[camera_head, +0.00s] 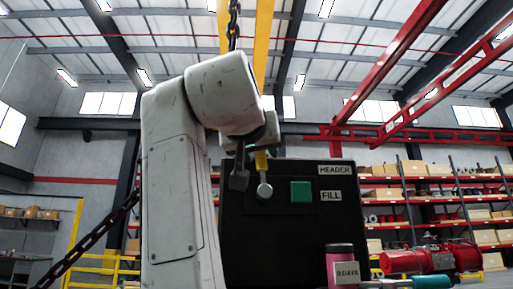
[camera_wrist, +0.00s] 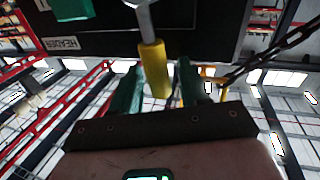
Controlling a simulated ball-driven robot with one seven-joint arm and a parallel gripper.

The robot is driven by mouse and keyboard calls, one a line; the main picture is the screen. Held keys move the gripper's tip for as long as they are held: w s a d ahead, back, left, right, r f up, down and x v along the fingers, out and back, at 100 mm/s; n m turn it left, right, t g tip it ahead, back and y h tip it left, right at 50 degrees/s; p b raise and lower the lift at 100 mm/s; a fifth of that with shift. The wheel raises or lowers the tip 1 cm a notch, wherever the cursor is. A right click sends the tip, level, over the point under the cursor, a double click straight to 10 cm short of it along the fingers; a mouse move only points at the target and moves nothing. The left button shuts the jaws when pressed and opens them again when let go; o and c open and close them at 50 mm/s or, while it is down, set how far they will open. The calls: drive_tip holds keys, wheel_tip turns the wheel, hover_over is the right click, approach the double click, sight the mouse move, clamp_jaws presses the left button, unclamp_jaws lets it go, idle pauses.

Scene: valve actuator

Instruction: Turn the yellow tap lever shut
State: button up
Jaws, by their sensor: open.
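The yellow tap lever (camera_head: 261,161) points up from a round grey pivot (camera_head: 265,190) on a dark panel (camera_head: 300,235). In the wrist view, which is turned over, the yellow sleeve of the lever (camera_wrist: 153,68) hangs down from its metal stem. My gripper (camera_wrist: 158,66) is open, with one green finger on each side of the sleeve. In the head view my arm hides most of the gripper.
A green square block (camera_head: 301,191) sits on the panel right of the lever, near the HEADER (camera_head: 336,170) and FILL (camera_head: 331,195) labels. A pink cylinder (camera_head: 341,256) and red machinery (camera_head: 425,260) stand at lower right. A chain (camera_head: 233,25) hangs above my arm.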

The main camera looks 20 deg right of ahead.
clamp_jaws()
idle(0.5)
